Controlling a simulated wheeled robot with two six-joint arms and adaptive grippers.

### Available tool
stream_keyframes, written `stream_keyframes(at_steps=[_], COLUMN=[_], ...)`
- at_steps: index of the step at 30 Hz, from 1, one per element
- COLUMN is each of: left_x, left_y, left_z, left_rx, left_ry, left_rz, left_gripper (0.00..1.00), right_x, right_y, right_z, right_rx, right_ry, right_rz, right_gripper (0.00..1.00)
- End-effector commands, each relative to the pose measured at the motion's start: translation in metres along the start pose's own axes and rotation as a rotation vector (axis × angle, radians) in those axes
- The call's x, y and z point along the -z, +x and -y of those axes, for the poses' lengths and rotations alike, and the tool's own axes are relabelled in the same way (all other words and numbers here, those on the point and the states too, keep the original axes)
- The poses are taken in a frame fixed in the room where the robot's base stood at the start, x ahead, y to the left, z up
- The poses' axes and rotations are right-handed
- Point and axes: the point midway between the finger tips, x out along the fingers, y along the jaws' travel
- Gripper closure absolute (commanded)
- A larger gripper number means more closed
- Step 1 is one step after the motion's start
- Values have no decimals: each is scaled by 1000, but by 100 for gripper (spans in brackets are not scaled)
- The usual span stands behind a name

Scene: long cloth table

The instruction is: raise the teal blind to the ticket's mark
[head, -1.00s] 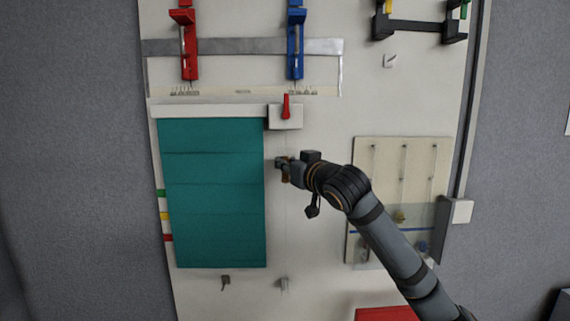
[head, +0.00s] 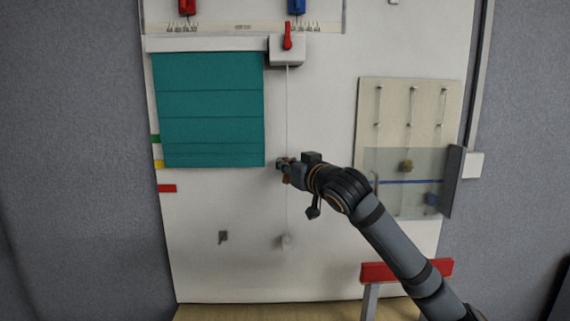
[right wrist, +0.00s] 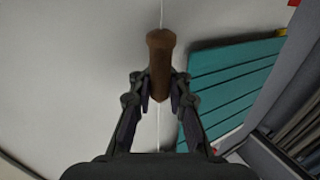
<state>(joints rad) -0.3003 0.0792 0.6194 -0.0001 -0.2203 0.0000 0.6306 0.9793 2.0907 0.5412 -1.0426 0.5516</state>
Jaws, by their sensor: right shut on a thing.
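The teal blind (head: 208,105) hangs from a white rail at the upper left of the board. Its bottom edge is level, at about the yellow mark (head: 159,164). A green mark (head: 155,139) is above that and a red mark (head: 167,188) is below the blind's edge. A thin white cord (head: 287,110) runs down from a white box with a red lever (head: 287,37). My right gripper (head: 283,165) is shut on the cord's brown pull (right wrist: 160,62), right of the blind's lower corner. I cannot make out the ticket. My left gripper is out of view.
A beige panel with pegs and a clear cover (head: 410,145) is on the right of the board. A small dark hook (head: 223,237) and a pale fitting (head: 285,241) sit below. A red bar (head: 405,271) stands at lower right, under my arm.

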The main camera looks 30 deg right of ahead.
Motion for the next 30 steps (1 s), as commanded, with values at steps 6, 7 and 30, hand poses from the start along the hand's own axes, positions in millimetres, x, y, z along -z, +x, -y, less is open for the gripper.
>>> stream_keyframes(at_steps=[6,7,30], left_x=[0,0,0], left_y=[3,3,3], left_z=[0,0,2], left_rx=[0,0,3], left_ry=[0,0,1], left_rz=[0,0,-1], left_gripper=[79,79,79], right_x=[-4,-4,12], right_y=[0,0,0], right_z=[1,1,0], right_rx=[1,1,0], right_ry=[-1,-1,7], right_rz=[0,0,-5], right_gripper=[100,100,61])
